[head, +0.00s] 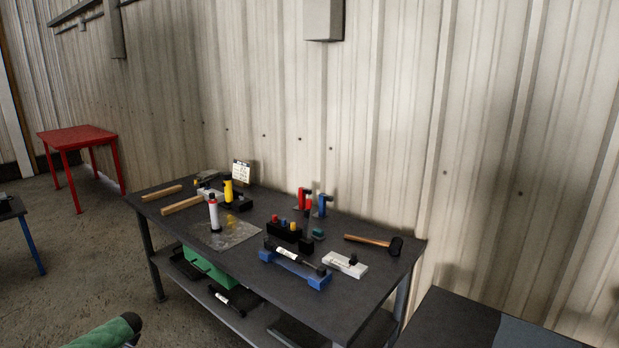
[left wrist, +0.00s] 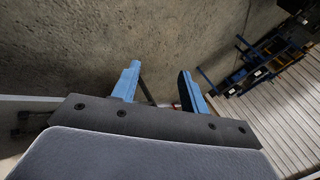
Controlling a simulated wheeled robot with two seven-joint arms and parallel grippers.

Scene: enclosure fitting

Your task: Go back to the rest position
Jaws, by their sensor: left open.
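My left gripper (left wrist: 160,88) shows in the left wrist view with its two blue fingers apart and nothing between them. Bare concrete floor lies beyond the fingers. Neither gripper shows in the head view. A green and black rounded part, which may belong to my arm, shows at the bottom left of the head view. The dark workbench (head: 350,224) stands ahead, apart from it. My right gripper is in neither view.
The workbench holds a white and red bottle (head: 213,213), a hammer (head: 374,241), a blue stand (head: 294,267) and wooden bars (head: 182,205). A green bin (head: 207,266) sits below. A red table (head: 77,135) stands far left. Concrete floor (head: 75,235) between them is clear.

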